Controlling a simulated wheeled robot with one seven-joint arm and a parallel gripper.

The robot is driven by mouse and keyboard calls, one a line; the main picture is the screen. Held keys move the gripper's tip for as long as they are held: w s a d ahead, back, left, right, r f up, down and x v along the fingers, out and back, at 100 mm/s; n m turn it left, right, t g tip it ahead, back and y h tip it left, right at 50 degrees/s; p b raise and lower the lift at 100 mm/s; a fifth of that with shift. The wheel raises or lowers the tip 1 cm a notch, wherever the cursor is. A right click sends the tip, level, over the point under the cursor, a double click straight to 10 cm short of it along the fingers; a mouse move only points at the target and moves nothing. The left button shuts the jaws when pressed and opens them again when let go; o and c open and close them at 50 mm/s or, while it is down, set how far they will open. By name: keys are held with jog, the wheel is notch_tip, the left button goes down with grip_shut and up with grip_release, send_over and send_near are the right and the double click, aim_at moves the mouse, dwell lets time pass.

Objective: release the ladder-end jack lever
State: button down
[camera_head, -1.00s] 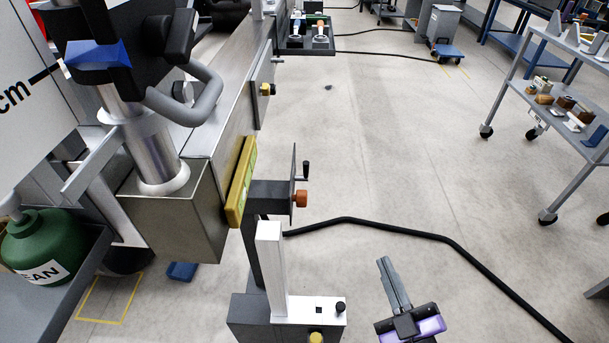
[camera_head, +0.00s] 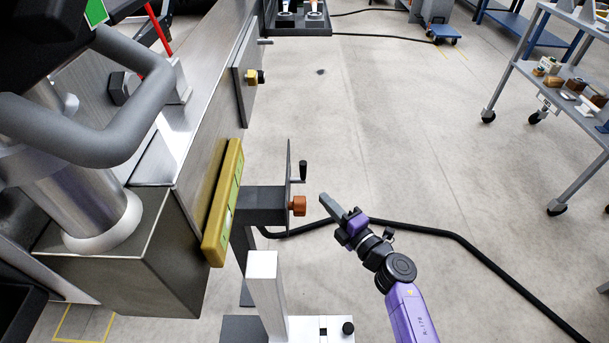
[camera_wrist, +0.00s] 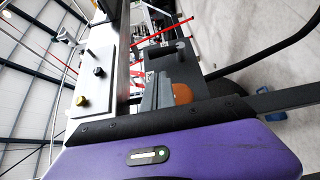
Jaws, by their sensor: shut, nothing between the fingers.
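A dark jack bracket (camera_head: 262,203) sticks out from the end of the long metal beam, with a thin upright plate (camera_head: 289,185) on it. A small black crank-like handle (camera_head: 303,171) and an orange knob (camera_head: 298,206) sit on the plate's right side. I cannot tell which of them is the lever. My gripper (camera_head: 328,206) is shut and empty, just right of the orange knob, apart from it. In the wrist view my grey fingers (camera_wrist: 164,90) point toward the bracket. The orange knob (camera_wrist: 182,93) is partly hidden behind them, and a dark handle (camera_wrist: 180,47) shows beyond.
A yellow bar (camera_head: 222,203) is on the beam's end. A pale post (camera_head: 266,290) stands below the bracket. A black hose (camera_head: 450,236) runs over the floor. A grey wheeled cart (camera_head: 550,70) stands at right.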

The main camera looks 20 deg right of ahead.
jog(key=shift+w, duration=0.15)
jog(key=b+x, duration=0.3)
jog(key=x, duration=0.6)
jog(key=shift+w+a, duration=0.15)
jog(key=shift+w, duration=0.2)
jog(key=shift+r+p, duration=0.15)
jog(key=shift+p, duration=0.25)
